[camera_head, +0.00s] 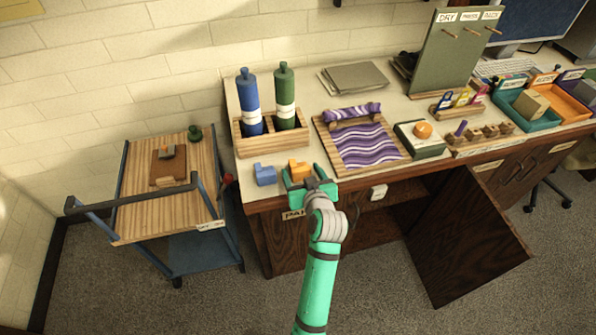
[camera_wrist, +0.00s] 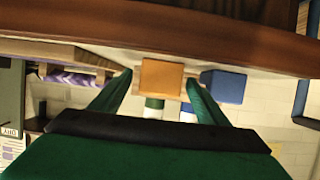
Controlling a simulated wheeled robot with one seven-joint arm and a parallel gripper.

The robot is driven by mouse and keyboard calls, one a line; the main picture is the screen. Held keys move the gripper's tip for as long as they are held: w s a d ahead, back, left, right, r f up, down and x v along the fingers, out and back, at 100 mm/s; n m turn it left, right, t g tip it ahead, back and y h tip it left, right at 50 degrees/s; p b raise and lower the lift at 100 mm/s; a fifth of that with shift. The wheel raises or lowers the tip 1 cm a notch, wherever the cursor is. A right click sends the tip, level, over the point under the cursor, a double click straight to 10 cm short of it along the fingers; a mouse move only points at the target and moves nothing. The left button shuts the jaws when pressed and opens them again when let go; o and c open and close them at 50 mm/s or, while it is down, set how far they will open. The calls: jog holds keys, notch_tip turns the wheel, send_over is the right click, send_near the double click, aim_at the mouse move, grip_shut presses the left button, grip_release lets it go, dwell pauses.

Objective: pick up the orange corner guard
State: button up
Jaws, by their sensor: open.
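The orange corner guard (camera_head: 299,170) sits on the desk near its front edge, to the right of a blue corner guard (camera_head: 265,175). My gripper (camera_head: 302,179) is open at the front edge, with its green fingers reaching toward the orange guard. In the wrist view, the orange guard (camera_wrist: 162,77) shows between the two spread fingertips, and the blue guard (camera_wrist: 223,87) is just outside the right finger. I cannot tell whether either finger touches the orange guard. Part of it is hidden behind my gripper in the head view.
Behind stands a wooden rack (camera_head: 270,138) with a blue and a green bottle. A wooden tray (camera_head: 398,153) with purple wavy paper lies to the right. A cart (camera_head: 185,214) stands left of the desk. An open cabinet door (camera_head: 465,245) juts out below right.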

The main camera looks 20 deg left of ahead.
jog(key=shift+x, duration=0.8)
jog(key=shift+c, duration=0.4)
jog(key=c, duration=1)
jog(key=shift+c, duration=0.2)
